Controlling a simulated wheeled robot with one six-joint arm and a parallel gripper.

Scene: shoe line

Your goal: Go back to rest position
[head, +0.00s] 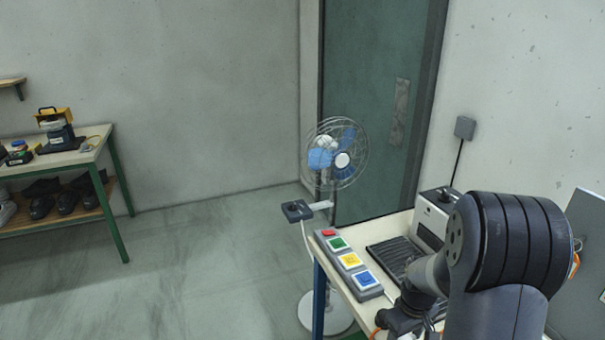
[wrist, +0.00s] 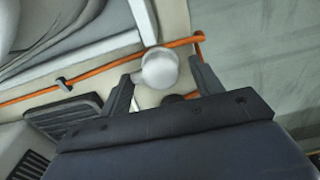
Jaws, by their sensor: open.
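My gripper (wrist: 161,72) shows in the wrist view with its two dark fingers spread apart, open. A white round knob-like thing (wrist: 160,67) appears between the fingertips; I cannot tell how far beyond them it is. No object is visibly held. In the head view my arm reaches over the workbench (head: 336,277) at the lower right, and my arm hides part of the bench.
The bench carries a button box (head: 350,261) with red, green, yellow and blue buttons and a grey machine (head: 432,220). An orange cable (wrist: 100,89) runs past the fingers. A fan (head: 337,155) stands behind the bench. A shoe table (head: 75,157) stands left; floor between is clear.

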